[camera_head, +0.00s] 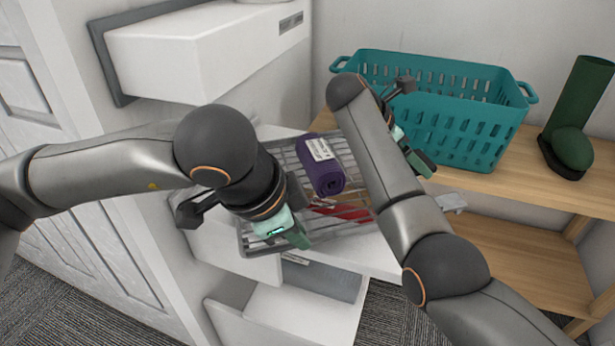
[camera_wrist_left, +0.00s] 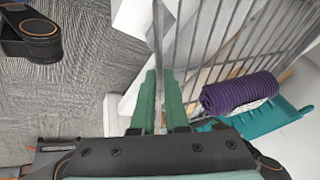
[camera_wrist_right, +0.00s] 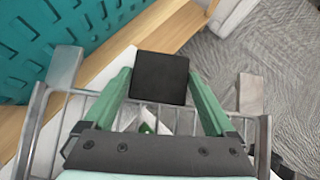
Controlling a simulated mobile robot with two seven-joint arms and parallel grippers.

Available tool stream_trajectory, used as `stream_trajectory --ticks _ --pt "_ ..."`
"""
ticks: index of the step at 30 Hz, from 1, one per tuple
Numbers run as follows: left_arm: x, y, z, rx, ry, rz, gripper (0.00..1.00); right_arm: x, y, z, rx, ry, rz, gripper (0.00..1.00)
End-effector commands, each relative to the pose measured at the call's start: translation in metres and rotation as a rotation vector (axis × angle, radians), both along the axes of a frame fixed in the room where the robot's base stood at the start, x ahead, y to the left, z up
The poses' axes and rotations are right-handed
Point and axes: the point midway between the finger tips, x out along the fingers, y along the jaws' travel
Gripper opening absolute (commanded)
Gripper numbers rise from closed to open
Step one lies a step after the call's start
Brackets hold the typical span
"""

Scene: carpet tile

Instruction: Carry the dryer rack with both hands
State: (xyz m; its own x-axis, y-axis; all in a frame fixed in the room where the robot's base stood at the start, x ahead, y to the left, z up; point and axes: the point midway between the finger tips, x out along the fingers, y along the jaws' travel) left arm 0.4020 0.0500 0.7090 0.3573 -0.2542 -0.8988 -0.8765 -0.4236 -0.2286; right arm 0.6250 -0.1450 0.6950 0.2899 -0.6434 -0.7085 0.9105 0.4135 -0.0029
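The dryer rack (camera_head: 282,165) is a grey wire rack below and between my arms, partly hidden by them. A purple rolled towel (camera_head: 322,168) and a red item (camera_head: 345,211) lie in it. My left gripper (camera_head: 290,230) is at its near left rim. In the left wrist view, the fingers (camera_wrist_left: 161,105) are close together on either side of the rack's rim (camera_wrist_left: 158,45). My right gripper (camera_head: 418,155) is mostly behind my right forearm. In the right wrist view, its fingers (camera_wrist_right: 162,100) are spread wide above the rack's rim (camera_wrist_right: 90,92), with a black square piece (camera_wrist_right: 160,78) beyond them.
A teal laundry basket (camera_head: 470,125) stands on a wooden shelf (camera_head: 535,185) at the right, close to my right gripper. A dark green object (camera_head: 575,110) stands beside it. A white wall unit (camera_head: 205,50) juts out above left. Open white drawers (camera_head: 300,308) lie below the rack.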

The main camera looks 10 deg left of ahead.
Motion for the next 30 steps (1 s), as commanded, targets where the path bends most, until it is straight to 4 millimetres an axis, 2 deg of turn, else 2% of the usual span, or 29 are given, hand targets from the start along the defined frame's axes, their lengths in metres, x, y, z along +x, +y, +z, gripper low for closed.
stream_trajectory --ticks 1,3,7,13,17,24,30 --pt "0.002 0.0 0.001 -0.002 -0.005 0.004 0.17 -0.001 0.001 -0.001 0.001 0.003 0.001 0.96" --pt "0.001 0.0 0.001 -0.001 -0.003 0.002 0.25 0.0 0.001 -0.001 0.0 0.002 0.001 1.0" --pt "0.0 0.0 0.0 -0.001 -0.001 0.001 0.4 0.0 0.0 0.0 0.0 0.0 0.0 1.0" --pt "-0.002 0.002 0.009 -0.001 -0.003 0.0 0.4 0.0 0.0 0.003 0.0 -0.002 -0.001 1.0" --pt "-0.01 0.008 0.029 -0.001 -0.005 0.0 0.4 0.0 0.0 0.008 -0.001 -0.003 -0.001 1.0" --pt "-0.028 0.02 0.074 -0.003 -0.006 0.003 0.4 0.0 0.0 0.005 -0.001 -0.003 -0.001 1.0" --pt "-0.039 0.028 0.101 -0.002 -0.003 0.002 0.4 0.0 0.0 0.005 -0.001 -0.003 -0.001 1.0"
